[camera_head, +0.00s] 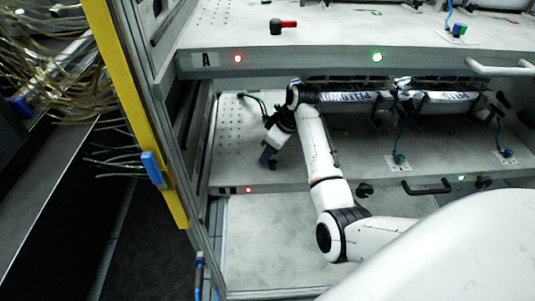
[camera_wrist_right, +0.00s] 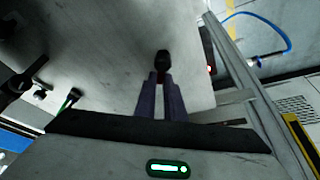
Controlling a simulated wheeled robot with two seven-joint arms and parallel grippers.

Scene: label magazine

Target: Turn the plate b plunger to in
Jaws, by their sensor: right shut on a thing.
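Plate b (camera_head: 232,165) is the lower grey shelf plate, below the one marked A. My right gripper (camera_head: 267,157) reaches down over its left part, its fingers pointing at the plate. In the right wrist view the two purple-grey fingers (camera_wrist_right: 160,78) are close together and shut on the plate b plunger (camera_wrist_right: 163,60). The plunger shows as a black knob with a little dark red beneath it. In the head view the gripper mostly hides the plunger. Which way its handle is turned I cannot tell clearly. My left gripper is not in view.
Plate A (camera_head: 330,30) overhangs above, with its own black plunger and red handle (camera_head: 282,25). A red light (camera_head: 248,190) glows on plate b's front edge. A yellow post (camera_head: 135,110) stands left. Black handle (camera_head: 428,187) and white bars (camera_head: 350,97) lie right.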

